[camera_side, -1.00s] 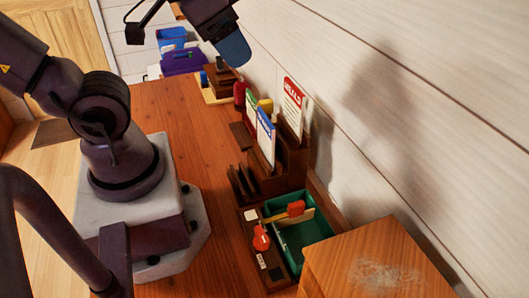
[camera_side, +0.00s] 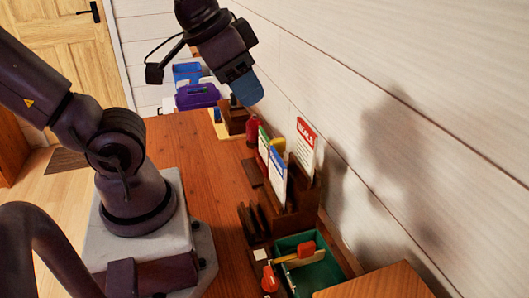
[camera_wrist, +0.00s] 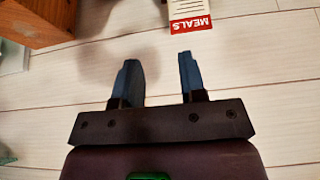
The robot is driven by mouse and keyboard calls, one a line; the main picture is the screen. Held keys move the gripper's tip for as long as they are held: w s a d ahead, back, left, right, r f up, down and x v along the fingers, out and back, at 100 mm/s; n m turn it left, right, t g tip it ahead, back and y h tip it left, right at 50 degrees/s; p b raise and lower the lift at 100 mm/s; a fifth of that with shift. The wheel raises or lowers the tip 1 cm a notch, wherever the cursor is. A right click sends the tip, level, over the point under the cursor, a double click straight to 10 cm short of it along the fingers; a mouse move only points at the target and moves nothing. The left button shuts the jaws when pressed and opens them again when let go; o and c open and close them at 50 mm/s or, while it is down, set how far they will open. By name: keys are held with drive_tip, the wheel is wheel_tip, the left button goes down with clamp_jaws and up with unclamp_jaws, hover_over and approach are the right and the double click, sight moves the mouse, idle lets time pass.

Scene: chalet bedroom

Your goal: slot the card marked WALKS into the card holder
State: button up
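My gripper (camera_side: 247,88) hangs above the far end of the desk. In the wrist view its two blue fingers (camera_wrist: 161,75) are apart with nothing between them. The wooden card holder (camera_side: 296,220) stands against the wall with several upright cards. The red-headed one at the back reads MEALS (camera_side: 306,147); it also shows in the wrist view (camera_wrist: 190,24), beyond the fingers. In front are a white card with a blue header (camera_side: 278,172) and a green-edged card (camera_side: 263,146). I cannot read WALKS on any card.
A green tray (camera_side: 318,280) with a red-and-yellow object (camera_side: 304,251) sits at the near end. A red bottle (camera_side: 253,132) stands behind the cards. Purple (camera_side: 198,96) and blue (camera_side: 186,72) bins are at the far end.

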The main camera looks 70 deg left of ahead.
drive_tip(key=w+a+f+n+g, duration=0.2)
drive_tip(key=a+f+g, duration=0.1)
drive_tip(key=a, duration=0.2)
drive_tip(key=m+g+y, duration=0.2)
drive_tip(key=m+g, duration=0.1)
drive_tip(key=m, duration=1.7)
hover_over(264, 141)
wheel_tip(264, 141, down, 11)
drive_tip(key=shift+w+d+f, duration=0.15)
drive_tip(key=shift+w+f, duration=0.05)
drive_tip(key=shift+f, duration=0.15)
drive_tip(key=f, duration=0.4)
drive_tip(key=a+f, duration=0.1)
drive_tip(key=f, duration=0.2)
drive_tip(key=shift+a+f, duration=0.2)
drive_tip(key=shift+f, duration=2.4)
drive_tip(key=shift+f, duration=0.25)
